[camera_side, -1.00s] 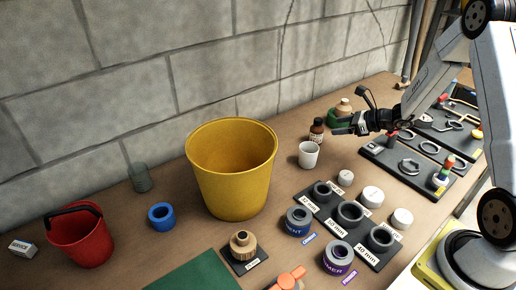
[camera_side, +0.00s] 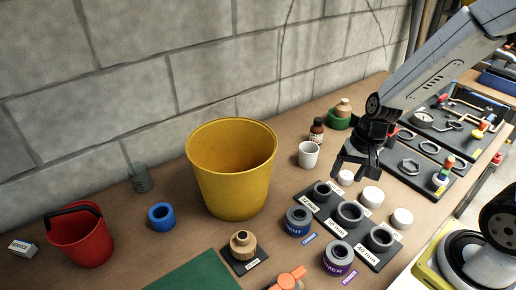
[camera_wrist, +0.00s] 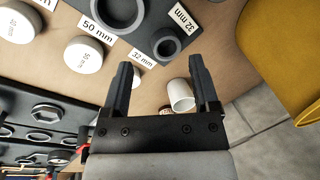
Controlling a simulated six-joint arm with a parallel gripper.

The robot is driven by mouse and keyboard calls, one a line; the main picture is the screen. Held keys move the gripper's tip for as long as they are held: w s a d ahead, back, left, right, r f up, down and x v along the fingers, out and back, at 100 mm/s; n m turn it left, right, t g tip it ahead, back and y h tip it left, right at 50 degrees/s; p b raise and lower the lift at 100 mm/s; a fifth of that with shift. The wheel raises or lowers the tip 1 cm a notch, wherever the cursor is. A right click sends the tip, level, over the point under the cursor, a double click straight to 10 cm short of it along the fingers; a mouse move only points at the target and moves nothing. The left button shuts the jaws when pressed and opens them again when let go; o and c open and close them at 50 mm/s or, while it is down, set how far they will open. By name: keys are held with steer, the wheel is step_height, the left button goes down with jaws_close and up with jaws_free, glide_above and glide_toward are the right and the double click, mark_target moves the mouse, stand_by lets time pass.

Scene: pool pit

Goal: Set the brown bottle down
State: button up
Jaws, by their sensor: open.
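The brown bottle (camera_side: 317,131) stands upright on the wooden bench in the side view, with a pale label and a dark cap. It is behind the white cup (camera_side: 309,154) and left of the green container with a tan top (camera_side: 340,117). My gripper (camera_side: 357,172) is open and empty, pointing down, to the right of the bottle and apart from it. In the wrist view the open fingers (camera_wrist: 161,68) have nothing gripped between them. The white cup (camera_wrist: 181,94) shows near the right finger; I cannot clearly make out the bottle there.
A black board with grey rings (camera_side: 350,213) and several white caps (camera_side: 371,196) lie in front of my gripper. A large yellow bucket (camera_side: 232,188) stands to the left. Dark tool trays (camera_side: 410,165) are at the right. A block wall closes off the back.

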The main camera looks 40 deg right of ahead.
steer(key=n, duration=0.2)
steer(key=s+a+r+n+h, duration=0.1)
steer(key=n, duration=0.2)
steer(key=s+r+n+t+h, duration=0.1)
steer(key=n, duration=0.1)
steer(key=shift+s+a, duration=0.1)
steer(key=shift+a, duration=0.1)
